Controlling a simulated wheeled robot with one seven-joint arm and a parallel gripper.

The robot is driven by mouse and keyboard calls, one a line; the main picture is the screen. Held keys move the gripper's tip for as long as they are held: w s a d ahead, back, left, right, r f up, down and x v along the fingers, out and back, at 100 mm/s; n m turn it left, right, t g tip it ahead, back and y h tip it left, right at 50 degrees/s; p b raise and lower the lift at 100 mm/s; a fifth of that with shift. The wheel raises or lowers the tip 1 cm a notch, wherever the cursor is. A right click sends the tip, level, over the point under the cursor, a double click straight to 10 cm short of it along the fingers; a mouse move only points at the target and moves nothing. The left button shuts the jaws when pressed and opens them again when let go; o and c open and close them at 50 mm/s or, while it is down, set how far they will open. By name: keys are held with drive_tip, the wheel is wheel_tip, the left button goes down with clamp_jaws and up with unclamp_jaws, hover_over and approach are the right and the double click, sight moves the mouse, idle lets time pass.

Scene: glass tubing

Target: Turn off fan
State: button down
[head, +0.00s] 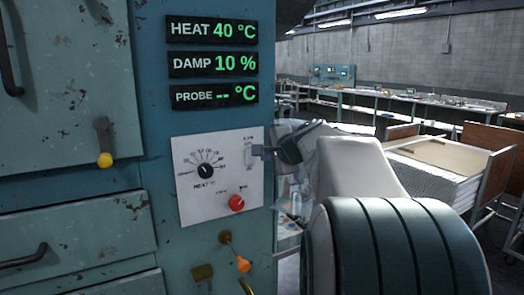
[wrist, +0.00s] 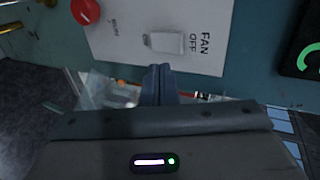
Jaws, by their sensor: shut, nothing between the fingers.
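The fan switch (wrist: 168,42) is a small pale rocker on a white control panel (wrist: 110,45). The words FAN and OFF are printed beside its right end in the wrist view. I cannot tell for sure which way it is set. My gripper (wrist: 159,70) is shut and empty, its fingertips just below the switch in the wrist view; I cannot tell whether they touch it.
The panel also holds a black heat dial (head: 205,171) and a red knob (head: 236,202). Displays (head: 213,62) above read HEAT 40 °C, DAMP 10 %, PROBE blank. Orange-tipped (head: 243,264) and yellow-tipped (head: 105,160) handles stick out nearby. Clear glassware (wrist: 95,92) lies beyond my fingers.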

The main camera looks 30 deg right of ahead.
sight(250, 157)
drive_tip(key=w+p, duration=0.1)
drive_tip(key=w, duration=0.4)
drive_tip(key=shift+w+a+f+p, duration=0.1)
drive_tip(key=shift+w+p, duration=0.25)
